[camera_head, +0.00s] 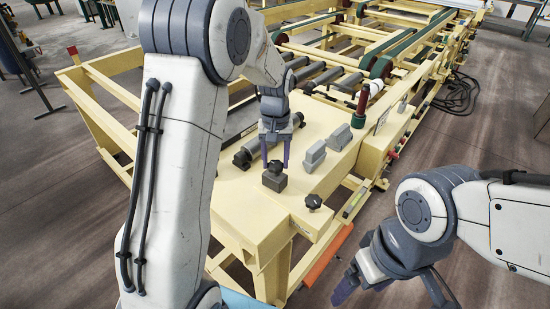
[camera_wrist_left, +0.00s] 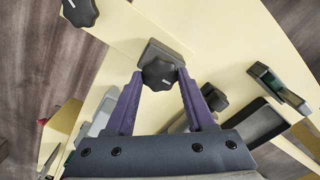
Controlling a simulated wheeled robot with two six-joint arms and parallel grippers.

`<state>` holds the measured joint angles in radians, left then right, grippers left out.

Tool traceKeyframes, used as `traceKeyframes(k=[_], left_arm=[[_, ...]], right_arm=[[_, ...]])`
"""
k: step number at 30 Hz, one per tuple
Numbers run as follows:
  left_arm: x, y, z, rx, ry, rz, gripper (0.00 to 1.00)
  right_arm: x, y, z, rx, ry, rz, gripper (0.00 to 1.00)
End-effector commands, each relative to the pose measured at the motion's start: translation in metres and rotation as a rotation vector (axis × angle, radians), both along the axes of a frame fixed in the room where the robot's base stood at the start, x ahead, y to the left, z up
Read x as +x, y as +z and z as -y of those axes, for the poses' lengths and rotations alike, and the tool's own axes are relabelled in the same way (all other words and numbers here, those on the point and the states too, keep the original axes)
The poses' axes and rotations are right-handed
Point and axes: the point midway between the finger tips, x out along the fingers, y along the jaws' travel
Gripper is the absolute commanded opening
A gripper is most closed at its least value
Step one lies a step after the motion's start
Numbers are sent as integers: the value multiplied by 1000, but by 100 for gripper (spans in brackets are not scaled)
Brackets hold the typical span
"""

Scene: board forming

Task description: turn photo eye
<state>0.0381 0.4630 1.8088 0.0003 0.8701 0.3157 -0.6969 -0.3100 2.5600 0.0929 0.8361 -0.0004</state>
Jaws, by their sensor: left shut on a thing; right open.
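A small grey block with a black lobed knob (camera_head: 274,169) stands on the cream machine frame (camera_head: 240,205); I take it for the photo eye. My left gripper (camera_head: 276,165) points down at it, with purple fingers on either side of the knob. In the left wrist view the knob (camera_wrist_left: 158,73) sits between the two fingertips, and the grey block (camera_wrist_left: 170,50) shows behind it. My left gripper is shut on the knob. My right gripper (camera_head: 392,294) is open and empty, over the floor to the right of the machine.
A second black knob (camera_head: 313,201) sits near the frame's front right edge. Two grey housings (camera_head: 314,155) (camera_head: 340,136) and a red-topped post (camera_head: 361,103) stand to the right and behind. Rollers and green belts extend beyond.

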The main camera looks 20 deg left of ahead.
Motion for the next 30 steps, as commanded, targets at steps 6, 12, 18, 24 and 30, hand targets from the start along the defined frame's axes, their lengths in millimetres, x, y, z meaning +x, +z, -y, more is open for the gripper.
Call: traceKeyframes(k=[6,12,18,24,30], left_arm=[[0,0,0,1,-77,0,0],[0,0,0,0,-75,1,58],[0,0,0,0,-75,1,84],[1,2,0,0,-75,1,84],[2,24,0,1,-75,6,84]], right_arm=[[0,5,0,0,0,0,84],[0,5,0,0,0,0,84],[0,5,0,0,0,0,84],[0,5,0,0,0,0,84],[0,0,0,0,0,0,84]])
